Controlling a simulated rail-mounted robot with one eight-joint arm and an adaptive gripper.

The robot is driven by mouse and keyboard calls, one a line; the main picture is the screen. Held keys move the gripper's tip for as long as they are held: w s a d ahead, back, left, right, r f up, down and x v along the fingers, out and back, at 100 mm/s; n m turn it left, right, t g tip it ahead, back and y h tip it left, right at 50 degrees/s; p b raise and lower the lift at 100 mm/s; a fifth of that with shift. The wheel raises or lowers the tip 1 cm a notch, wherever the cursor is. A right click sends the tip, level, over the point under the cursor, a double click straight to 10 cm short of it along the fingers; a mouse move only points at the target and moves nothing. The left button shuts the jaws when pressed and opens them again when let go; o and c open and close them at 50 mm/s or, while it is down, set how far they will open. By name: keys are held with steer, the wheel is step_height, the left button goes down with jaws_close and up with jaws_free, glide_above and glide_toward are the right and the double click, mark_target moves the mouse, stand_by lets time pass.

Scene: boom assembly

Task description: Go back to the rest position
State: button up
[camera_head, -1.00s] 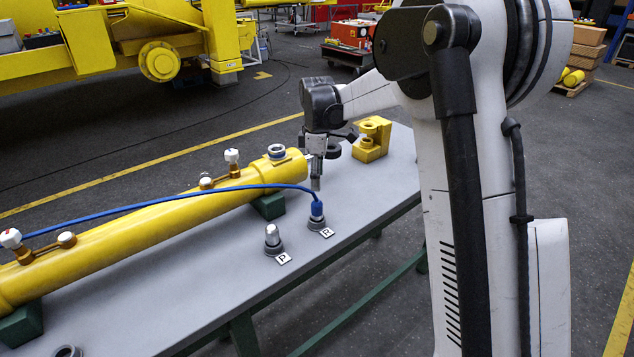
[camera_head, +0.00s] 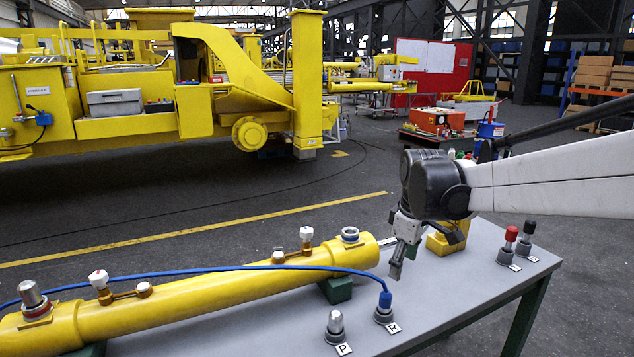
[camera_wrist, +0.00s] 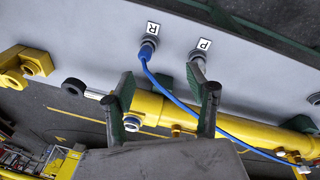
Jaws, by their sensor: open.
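My gripper (camera_head: 396,270) hangs above the grey table, just right of the end of the yellow cylinder (camera_head: 235,287). In the wrist view its two green-tipped fingers (camera_wrist: 160,95) are spread apart with nothing held between them. The blue hose (camera_head: 180,272) ends in a blue plug on the fitting marked R (camera_head: 384,308), and it also crosses the wrist view (camera_wrist: 180,102). The silver fitting marked P (camera_head: 334,326) stands beside it with no hose. A yellow bracket (camera_head: 443,242) sits behind my gripper, partly hidden by it.
The cylinder rests on green blocks (camera_head: 337,290) on the table (camera_head: 450,290). A red-capped fitting (camera_head: 508,245) and a black-capped fitting (camera_head: 525,240) stand at the table's right end. A large yellow machine (camera_head: 200,90) fills the back left. The floor between is clear.

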steer(key=s+m+t, duration=0.5)
steer(key=s+m, duration=0.4)
steer(key=s, duration=1.7)
steer(key=shift+s+f+m, duration=0.15)
steer(key=shift+f+m, duration=0.1)
steer(key=shift+m, duration=0.15)
